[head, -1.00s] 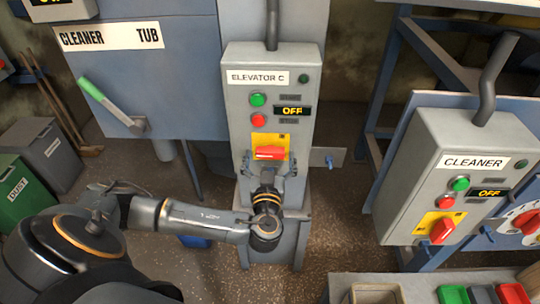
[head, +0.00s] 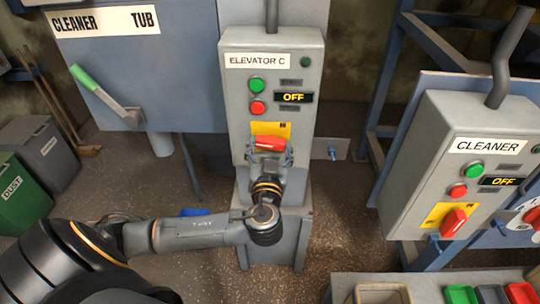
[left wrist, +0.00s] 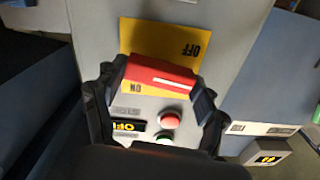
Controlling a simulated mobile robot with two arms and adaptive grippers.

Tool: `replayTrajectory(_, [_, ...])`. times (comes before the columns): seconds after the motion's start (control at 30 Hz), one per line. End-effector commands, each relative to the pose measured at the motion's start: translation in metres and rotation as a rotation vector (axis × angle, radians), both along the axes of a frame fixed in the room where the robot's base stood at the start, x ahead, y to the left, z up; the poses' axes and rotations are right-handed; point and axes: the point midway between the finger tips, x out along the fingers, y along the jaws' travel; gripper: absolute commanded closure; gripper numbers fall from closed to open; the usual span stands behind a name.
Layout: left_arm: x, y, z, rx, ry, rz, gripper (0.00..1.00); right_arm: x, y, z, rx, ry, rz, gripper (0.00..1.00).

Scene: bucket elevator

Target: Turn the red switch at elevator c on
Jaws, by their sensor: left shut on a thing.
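The elevator C box (head: 235,130) is a grey panel with a black display (head: 293,97) reading OFF. Its red switch (head: 269,144) sits on a yellow plate (head: 270,127) low on the box, lying roughly crosswise with a slight tilt. My left gripper (head: 268,156) reaches it from below and is shut on it. In the left wrist view the red switch (left wrist: 160,76) lies between the two dark fingers (left wrist: 157,92), with OFF and ON printed on the yellow plate. My right gripper is not in view.
A green button (head: 257,84) and a red button (head: 257,107) sit above the switch. A similar cleaner box (head: 440,150) with its own red switch stands at the right. A green-handled lever (head: 100,92) is at the left. Small trays (head: 462,295) line the bottom right.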

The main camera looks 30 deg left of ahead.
Motion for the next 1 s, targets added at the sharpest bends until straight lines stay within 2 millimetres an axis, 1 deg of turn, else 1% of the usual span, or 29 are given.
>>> replayTrajectory(0.03, [-0.001, 0.0, -0.009, 0.011, 0.011, 0.002, 0.6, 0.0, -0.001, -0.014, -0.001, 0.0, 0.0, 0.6])
replayTrajectory(0.1, [-0.001, 0.0, -0.008, 0.041, 0.029, 0.003, 0.6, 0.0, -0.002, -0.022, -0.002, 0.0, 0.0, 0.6])
replayTrajectory(0.3, [0.0, 0.0, -0.005, 0.132, 0.084, 0.003, 0.6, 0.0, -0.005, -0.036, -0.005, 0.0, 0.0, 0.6])
replayTrajectory(0.43, [0.0, 0.0, -0.002, 0.207, 0.13, 0.003, 0.6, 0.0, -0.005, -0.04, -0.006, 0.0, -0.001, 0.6])
replayTrajectory(0.57, [0.0, 0.0, 0.0, 0.303, 0.191, 0.004, 0.6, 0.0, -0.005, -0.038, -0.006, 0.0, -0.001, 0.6])
replayTrajectory(1.0, [0.001, -0.001, 0.002, 0.664, 0.411, 0.001, 0.6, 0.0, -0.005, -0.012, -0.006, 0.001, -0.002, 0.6])
